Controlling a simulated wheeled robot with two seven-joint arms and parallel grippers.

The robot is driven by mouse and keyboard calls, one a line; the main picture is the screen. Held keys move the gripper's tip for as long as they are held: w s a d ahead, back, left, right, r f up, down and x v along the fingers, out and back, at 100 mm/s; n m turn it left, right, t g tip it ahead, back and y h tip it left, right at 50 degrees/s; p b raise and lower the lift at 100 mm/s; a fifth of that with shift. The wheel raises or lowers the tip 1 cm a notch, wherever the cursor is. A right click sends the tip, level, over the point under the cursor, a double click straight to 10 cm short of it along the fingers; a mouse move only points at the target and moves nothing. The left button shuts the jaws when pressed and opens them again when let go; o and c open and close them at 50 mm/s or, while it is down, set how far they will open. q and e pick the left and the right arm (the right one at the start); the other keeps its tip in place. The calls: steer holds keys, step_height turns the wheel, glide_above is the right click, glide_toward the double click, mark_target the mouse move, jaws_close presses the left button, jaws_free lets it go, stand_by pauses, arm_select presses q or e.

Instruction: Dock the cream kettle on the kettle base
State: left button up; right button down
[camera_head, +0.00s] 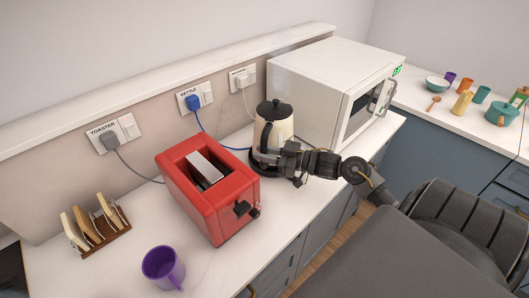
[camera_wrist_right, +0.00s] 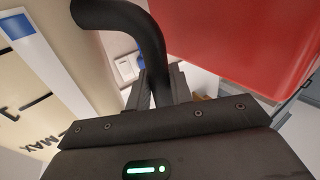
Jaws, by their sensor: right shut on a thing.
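The cream kettle (camera_head: 283,128), with a black lid and handle, stands upright between the red toaster and the microwave. My right gripper (camera_head: 288,158) is at its near side. In the right wrist view, my right gripper (camera_wrist_right: 162,86) is shut on the kettle's black curved handle (camera_wrist_right: 135,20). The kettle's cream side (camera_wrist_right: 25,105), with a level window and a MAX mark, fills the left of that view. A dark edge under the kettle, where the blue cord ends, looks like the kettle base (camera_head: 257,173). The gripper partly hides it, and I cannot tell whether the kettle is seated. My left gripper is not in view.
The red toaster (camera_head: 215,198) stands close left of the kettle, the white microwave (camera_head: 320,92) close right. The blue plug (camera_head: 194,102) is in the wall socket. A purple mug (camera_head: 162,267) and a toast rack (camera_head: 95,232) are at the left. Counter in front is clear.

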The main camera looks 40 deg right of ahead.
steer(key=shift+f+b, duration=0.35)
stand_by(0.7)
steer(key=c, duration=1.5)
jaws_free()
steer(key=shift+c, duration=0.2)
steer(key=shift+s+f, duration=0.1)
steer(key=shift+f, duration=0.25)
steer(key=p+v, duration=0.3)
steer(key=v, duration=0.8)
steer(key=shift+r, duration=0.15)
